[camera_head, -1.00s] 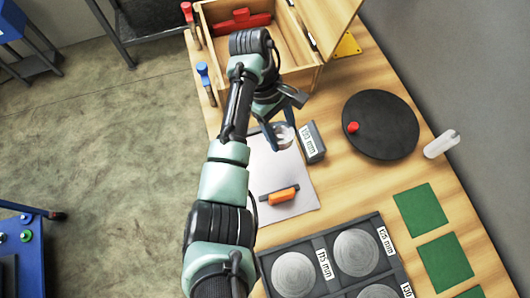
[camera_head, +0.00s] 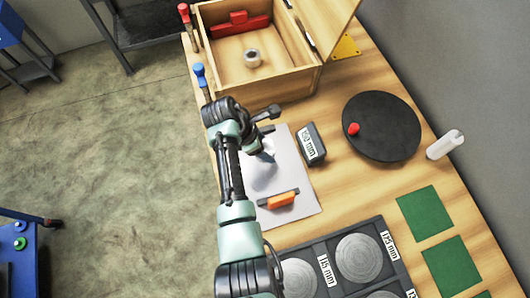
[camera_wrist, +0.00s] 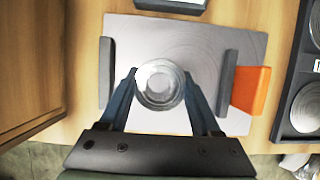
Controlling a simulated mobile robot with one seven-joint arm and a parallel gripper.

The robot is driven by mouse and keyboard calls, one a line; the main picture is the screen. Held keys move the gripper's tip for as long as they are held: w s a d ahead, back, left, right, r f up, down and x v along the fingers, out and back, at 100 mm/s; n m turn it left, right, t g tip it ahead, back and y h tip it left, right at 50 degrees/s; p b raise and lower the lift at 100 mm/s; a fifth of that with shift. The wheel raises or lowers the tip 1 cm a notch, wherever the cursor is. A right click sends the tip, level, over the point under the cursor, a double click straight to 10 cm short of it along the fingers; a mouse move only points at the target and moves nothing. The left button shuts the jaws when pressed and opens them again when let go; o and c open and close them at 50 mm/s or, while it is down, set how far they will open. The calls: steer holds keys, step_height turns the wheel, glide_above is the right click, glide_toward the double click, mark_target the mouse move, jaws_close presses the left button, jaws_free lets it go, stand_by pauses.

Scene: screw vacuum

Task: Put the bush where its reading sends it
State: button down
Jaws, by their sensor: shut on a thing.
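The bush, a silvery metal ring (camera_wrist: 160,84), is between the fingertips of my gripper (camera_wrist: 160,90) in the wrist view, and the gripper is shut on it. Behind it is a pale grey plate (camera_wrist: 190,35) with a dark bar on each side and an orange block (camera_wrist: 252,90) at the right bar. The bush is apart from both bars; its height over the plate is hard to tell. In the head view my arm hides most of the bush. A dark block (camera_head: 311,143) beside the plate has a label that seems to read 130 mm.
An open wooden box (camera_head: 277,88) at the back holds another small ring (camera_head: 252,58) and a red piece. A dark tray (camera_head: 322,243) has round discs with mm labels. A black turntable (camera_head: 382,125), white cylinder (camera_head: 445,144) and green squares (camera_head: 424,213) are to the right.

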steer(key=shift+f, duration=2.1)
steer(key=shift+b, duration=0.3)
steer(key=shift+f, duration=0.15)
steer(key=shift+c, duration=0.4)
jaws_free()
